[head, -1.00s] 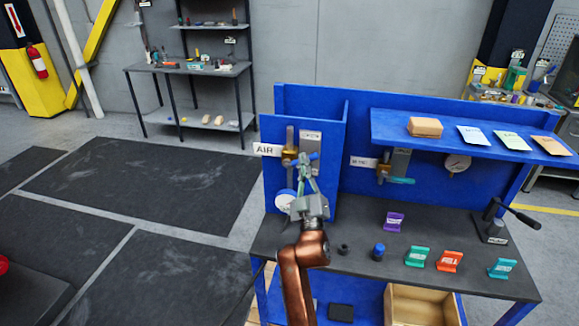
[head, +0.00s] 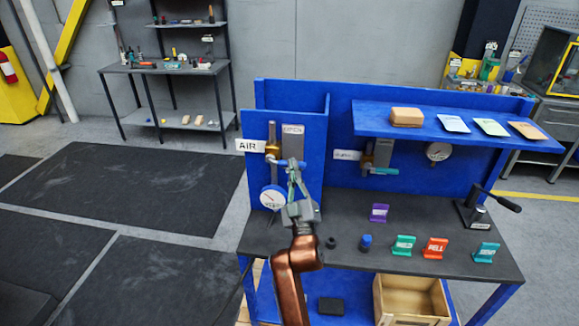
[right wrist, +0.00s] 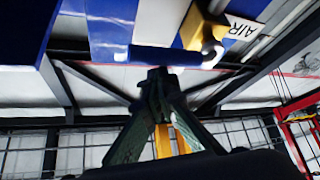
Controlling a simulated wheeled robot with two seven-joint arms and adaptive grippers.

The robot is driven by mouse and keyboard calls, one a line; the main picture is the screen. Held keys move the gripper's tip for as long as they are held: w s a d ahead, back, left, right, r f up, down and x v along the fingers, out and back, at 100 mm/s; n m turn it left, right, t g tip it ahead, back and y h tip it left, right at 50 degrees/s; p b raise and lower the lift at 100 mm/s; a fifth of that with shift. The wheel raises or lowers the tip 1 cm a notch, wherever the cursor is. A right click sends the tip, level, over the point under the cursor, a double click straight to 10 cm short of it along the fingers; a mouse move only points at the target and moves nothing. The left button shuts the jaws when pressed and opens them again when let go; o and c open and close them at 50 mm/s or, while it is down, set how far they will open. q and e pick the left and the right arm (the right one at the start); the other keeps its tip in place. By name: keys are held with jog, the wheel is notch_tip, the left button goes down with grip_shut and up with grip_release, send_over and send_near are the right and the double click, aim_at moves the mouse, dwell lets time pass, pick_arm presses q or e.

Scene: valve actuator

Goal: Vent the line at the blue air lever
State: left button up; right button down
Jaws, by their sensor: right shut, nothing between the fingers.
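The blue air lever (head: 283,162) reaches out to the right of a brass valve (head: 272,149) on the blue left panel, next to the white AIR label (head: 250,146). In the right wrist view the lever (right wrist: 165,56) lies level across the picture from the brass body (right wrist: 203,30). My right gripper (head: 292,166) is at the lever; its fingertips (right wrist: 157,76) are together and empty, just below the lever in the wrist picture. I cannot tell whether they touch it. The gripper hides part of the lever in the head view. My left gripper is out of view.
A round gauge (head: 271,197) sits below the valve. A second valve with a teal lever (head: 382,171) is right of the panel. The blue shelf (head: 430,131) holds a box and cards. Small tags stand on the dark bench (head: 350,213), near a hand press (head: 480,205).

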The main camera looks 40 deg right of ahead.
jog(key=shift+d+f, duration=0.1)
jog(key=shift+f, duration=0.3)
